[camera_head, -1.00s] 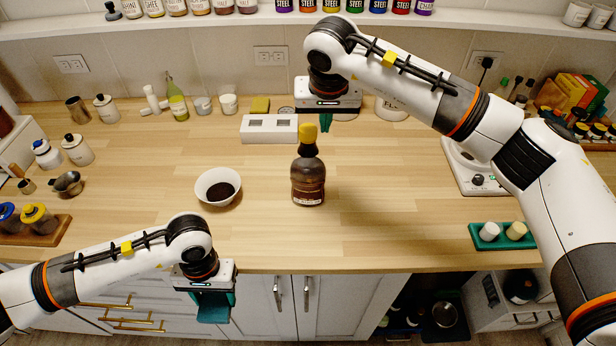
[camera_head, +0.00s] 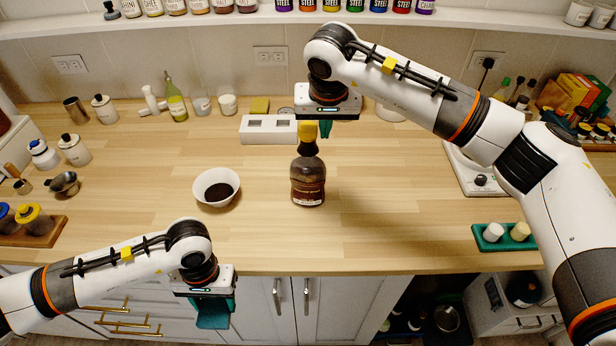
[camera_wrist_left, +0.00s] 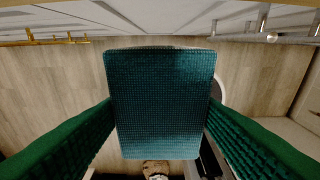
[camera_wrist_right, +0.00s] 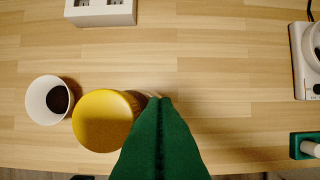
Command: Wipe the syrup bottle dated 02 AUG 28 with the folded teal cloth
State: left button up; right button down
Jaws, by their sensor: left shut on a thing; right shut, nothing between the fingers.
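The syrup bottle (camera_head: 308,180), dark brown with a yellow cap and a label low on its front, stands upright on the counter; its date is too small to read. In the right wrist view its yellow cap (camera_wrist_right: 104,120) is beside my fingers. My right gripper (camera_head: 326,130) is shut and empty, just behind and right of the cap; I cannot tell whether it touches. My left gripper (camera_head: 212,312) is shut on the folded teal cloth (camera_wrist_left: 160,105), in front of and below the counter edge. The cloth hangs flat between the fingers.
A white bowl of dark contents (camera_head: 216,187) stands left of the bottle. A white two-slot block (camera_head: 268,131) is behind it. A green tray (camera_head: 505,238) with two small jars is at the right front. The counter front centre is clear.

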pick_arm(q)
jog(key=shift+f+b, duration=1)
jog(key=shift+f, duration=0.1)
pick_arm(e)
jog(key=shift+f, duration=1.15)
pick_arm(q)
jog(key=shift+r+p, duration=1.3)
pick_arm(e)
notch_tip(320, 180, up, 6)
